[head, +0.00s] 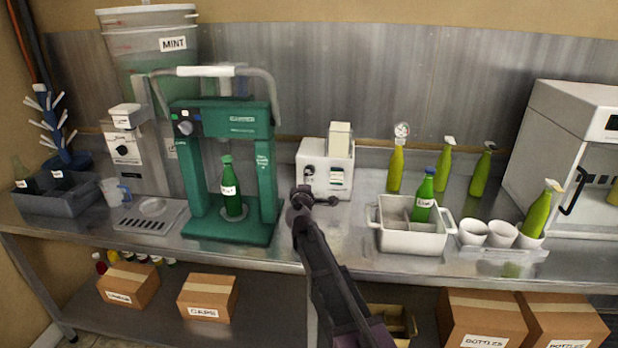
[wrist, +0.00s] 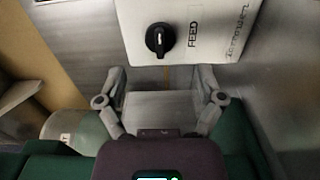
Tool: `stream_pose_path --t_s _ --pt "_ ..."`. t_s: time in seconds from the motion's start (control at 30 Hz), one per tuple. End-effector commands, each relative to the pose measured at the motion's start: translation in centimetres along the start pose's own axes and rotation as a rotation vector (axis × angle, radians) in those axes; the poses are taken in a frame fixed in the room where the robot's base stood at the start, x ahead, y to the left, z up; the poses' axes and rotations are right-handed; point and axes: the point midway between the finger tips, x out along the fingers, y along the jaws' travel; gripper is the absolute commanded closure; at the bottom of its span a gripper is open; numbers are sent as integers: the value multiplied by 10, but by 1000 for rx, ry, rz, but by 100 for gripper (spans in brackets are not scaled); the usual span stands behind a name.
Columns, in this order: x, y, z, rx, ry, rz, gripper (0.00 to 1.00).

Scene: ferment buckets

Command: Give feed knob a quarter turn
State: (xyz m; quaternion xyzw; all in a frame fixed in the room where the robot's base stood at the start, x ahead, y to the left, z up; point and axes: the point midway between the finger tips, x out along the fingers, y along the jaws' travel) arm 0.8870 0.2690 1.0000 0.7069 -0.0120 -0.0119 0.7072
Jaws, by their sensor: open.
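The feed knob (wrist: 160,40) is a round black knob on a white panel marked FEED (wrist: 193,35) in the wrist view. In the head view the knob (head: 309,171) shows small on the front of the white machine (head: 318,153), which stands on the steel counter. My gripper (head: 302,193) is in front of and just below the knob in the head view. In the wrist view my gripper's fingers (wrist: 163,76) are spread and empty, with the knob ahead of them, above the gap and apart from it.
A green press (head: 265,180) holding a green bottle (head: 233,188) stands left of my arm. White cups (head: 472,233) and several yellow-green bottles (head: 396,168) are farther right.

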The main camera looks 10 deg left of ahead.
Motion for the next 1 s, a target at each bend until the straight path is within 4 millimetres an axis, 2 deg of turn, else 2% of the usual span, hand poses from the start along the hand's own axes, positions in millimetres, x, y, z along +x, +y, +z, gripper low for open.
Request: stream_pose_path --t_s 0.03,0.2,0.4,1.0 --pt "-12 0 1 0 0 0 13" --pt "-37 0 1 0 1 0 13" --pt "-53 0 0 0 0 0 13" --pt "-56 0 0 0 0 0 13"
